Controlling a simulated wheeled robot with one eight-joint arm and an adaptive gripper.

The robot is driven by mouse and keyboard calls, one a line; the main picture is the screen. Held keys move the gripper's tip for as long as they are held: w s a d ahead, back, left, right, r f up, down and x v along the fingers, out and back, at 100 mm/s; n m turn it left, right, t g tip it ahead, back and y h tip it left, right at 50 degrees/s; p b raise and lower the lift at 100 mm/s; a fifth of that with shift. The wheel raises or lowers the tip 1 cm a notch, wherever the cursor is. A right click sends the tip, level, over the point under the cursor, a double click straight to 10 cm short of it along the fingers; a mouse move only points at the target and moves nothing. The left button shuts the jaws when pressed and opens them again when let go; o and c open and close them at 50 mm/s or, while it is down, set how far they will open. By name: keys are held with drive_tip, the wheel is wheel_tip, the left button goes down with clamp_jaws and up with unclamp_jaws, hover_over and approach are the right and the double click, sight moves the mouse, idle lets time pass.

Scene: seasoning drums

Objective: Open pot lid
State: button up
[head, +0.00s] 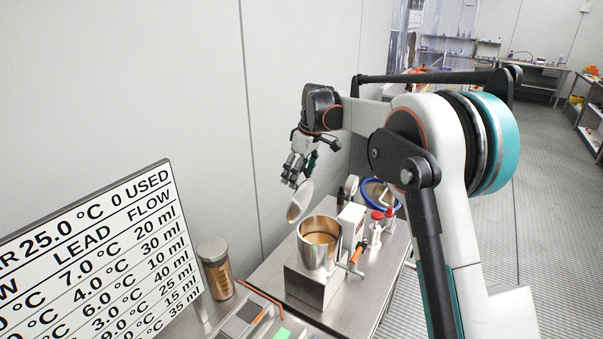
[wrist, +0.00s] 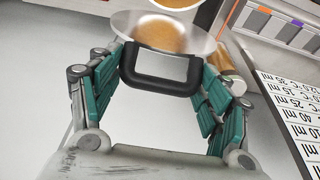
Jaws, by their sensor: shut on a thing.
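The steel pot (head: 320,250) stands open on a metal block on the bench, with tan-brown contents visible inside. Its round, see-through lid (head: 299,203) is off the pot, steeply tilted, in the air above and to the left of the rim. My gripper (head: 293,172) is shut on the lid's handle, above the lid. In the wrist view the black loop handle (wrist: 160,68) sits between my teal finger pads, with the lid (wrist: 196,42) beyond it. The pot shows only as a sliver at that view's top edge.
A lidded jar of brown contents (head: 216,268) stands left of the pot. A white device, an orange-handled part (head: 356,253) and red-topped bottles (head: 377,226) crowd the pot's right. A large text display (head: 105,265) fills the lower left. A wall runs behind the bench.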

drive_tip(key=shift+w, duration=0.1)
drive_tip(key=o, duration=1.2)
drive_tip(key=shift+c, duration=0.2)
drive_tip(key=shift+o, duration=0.2)
drive_tip(key=shift+w+a+f, duration=0.1)
drive_tip(key=shift+w+f, duration=0.1)
drive_tip(key=shift+s, duration=0.1)
drive_tip(key=shift+r, duration=0.15)
drive_tip(key=v, duration=1.2)
drive_tip(key=shift+s, duration=0.1)
